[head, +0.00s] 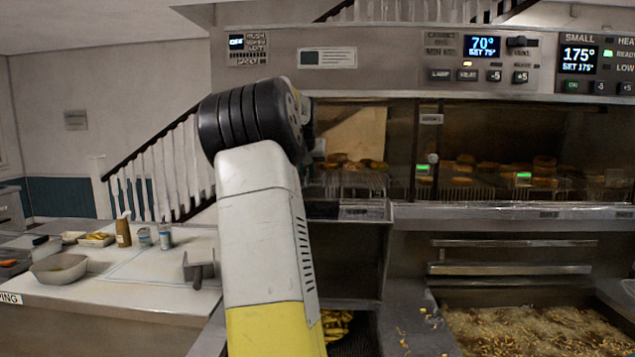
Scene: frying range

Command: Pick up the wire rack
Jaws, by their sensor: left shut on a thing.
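The wire rack (352,181) is in the opening of the heated cabinet at centre, with several browned fried pieces on it. Its left part is hidden behind my left arm. My left arm rises from the bottom and bends at the black wrist joint toward the cabinet. My left gripper (316,150) is at the left side of the opening, by the rack's left end. It is shut on the rack, though its fingers are mostly hidden by my arm. My right gripper is out of view.
The cabinet's right bay (490,165) holds more fried pieces behind glass. A fryer vat (540,325) with bubbling oil is at lower right. The left counter (120,285) holds bowls, a bottle and small containers. A steel ledge (362,211) lies below the rack.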

